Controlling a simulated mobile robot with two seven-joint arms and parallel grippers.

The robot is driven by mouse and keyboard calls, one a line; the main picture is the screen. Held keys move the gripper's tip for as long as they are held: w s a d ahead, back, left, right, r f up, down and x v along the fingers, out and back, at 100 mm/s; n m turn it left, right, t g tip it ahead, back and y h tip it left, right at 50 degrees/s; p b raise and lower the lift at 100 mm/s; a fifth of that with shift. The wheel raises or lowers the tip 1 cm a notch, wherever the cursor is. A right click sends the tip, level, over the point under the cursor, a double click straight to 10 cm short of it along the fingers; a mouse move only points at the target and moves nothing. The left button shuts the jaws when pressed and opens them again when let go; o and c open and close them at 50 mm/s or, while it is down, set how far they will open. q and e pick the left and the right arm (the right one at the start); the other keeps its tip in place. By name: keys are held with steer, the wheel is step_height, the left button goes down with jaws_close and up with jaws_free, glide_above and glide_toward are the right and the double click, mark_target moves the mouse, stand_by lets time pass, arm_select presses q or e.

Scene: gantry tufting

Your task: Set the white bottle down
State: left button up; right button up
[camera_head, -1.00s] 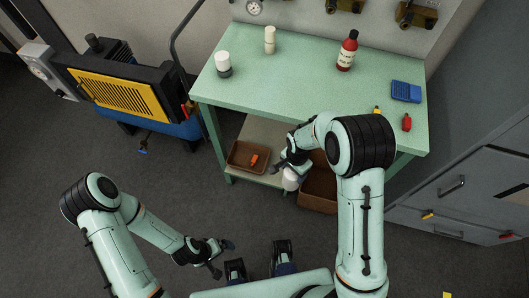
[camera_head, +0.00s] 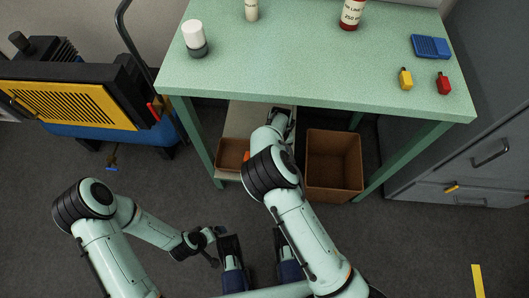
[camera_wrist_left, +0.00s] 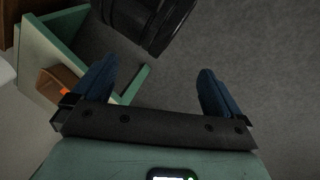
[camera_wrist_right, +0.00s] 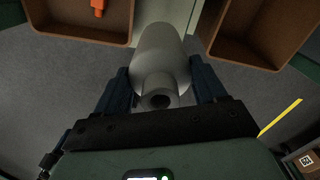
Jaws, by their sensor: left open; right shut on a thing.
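The white bottle (camera_wrist_right: 162,55) is between the fingers of my right gripper (camera_wrist_right: 162,84), which is shut on it. In the right wrist view its open neck faces the camera and its body points toward the gap between two brown bins. In the head view my right gripper (camera_head: 283,122) reaches under the bench's front edge at the lower shelf (camera_head: 252,112), and the arm hides the bottle. I cannot tell whether the bottle touches the shelf. My left gripper (camera_head: 212,240) is open and empty above the floor; its spread fingers show in the left wrist view (camera_wrist_left: 155,75).
A brown bin (camera_head: 229,150) with an orange item (camera_head: 246,156) is left of my right arm; a larger brown bin (camera_head: 348,180) is to its right. The green bench top (camera_head: 300,55) overhangs the shelf. A white-and-grey jar (camera_head: 195,38) and a red bottle (camera_head: 350,14) stand on it.

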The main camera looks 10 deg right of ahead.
step_height(320, 180, down, 6)
steer(key=shift+d+f+b, duration=0.1)
steer(key=shift+f+b, duration=0.1)
steer(key=shift+b, duration=0.55)
step_height(320, 180, down, 3)
steer(key=shift+r+b, duration=0.2)
steer(key=shift+b, duration=0.15)
arm_select(q)
steer(key=w+a+f, duration=0.1)
steer(key=w+f, duration=0.1)
steer(key=shift+w+a+f+t, duration=0.2)
steer(key=shift+a+f+t, duration=0.1)
steer(key=shift+a, duration=0.05)
steer(key=shift+f, duration=0.1)
arm_select(e)
steer(key=shift+f, duration=0.1)
arm_select(q)
steer(key=shift+s+f+y, duration=0.15)
steer(key=shift+s+y, duration=0.1)
steer(key=shift+y, duration=0.05)
arm_select(e)
steer(key=o, duration=1.6)
steer(key=shift+o, duration=0.2)
